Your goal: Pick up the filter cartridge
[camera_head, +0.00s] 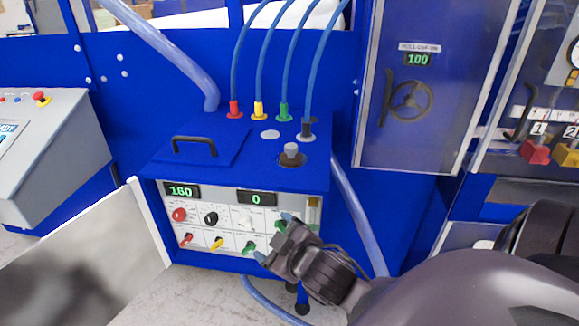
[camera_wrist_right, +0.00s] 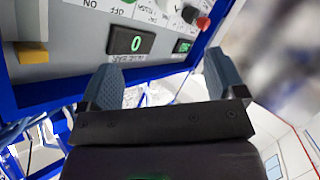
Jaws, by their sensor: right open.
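I cannot tell for certain which thing is the filter cartridge. A grey knob-topped cylindrical piece (camera_head: 291,154) stands upright in a dark round seat on top of the blue machine box (camera_head: 255,172), and may be it. My right gripper (camera_head: 273,237) is in front of the box's control panel, below that piece and apart from it. It is open and empty; in the right wrist view its two blue-grey fingers (camera_wrist_right: 160,75) are spread, with the panel's "0" display (camera_wrist_right: 130,42) beyond. My left gripper is not in view.
A black handle (camera_head: 194,145) sits on the box's lid. Several blue hoses rise from red, yellow, green and dark fittings (camera_head: 258,110) behind it. The control panel (camera_head: 228,213) carries knobs and switches. A clear-fronted cabinet (camera_head: 411,130) stands to the right.

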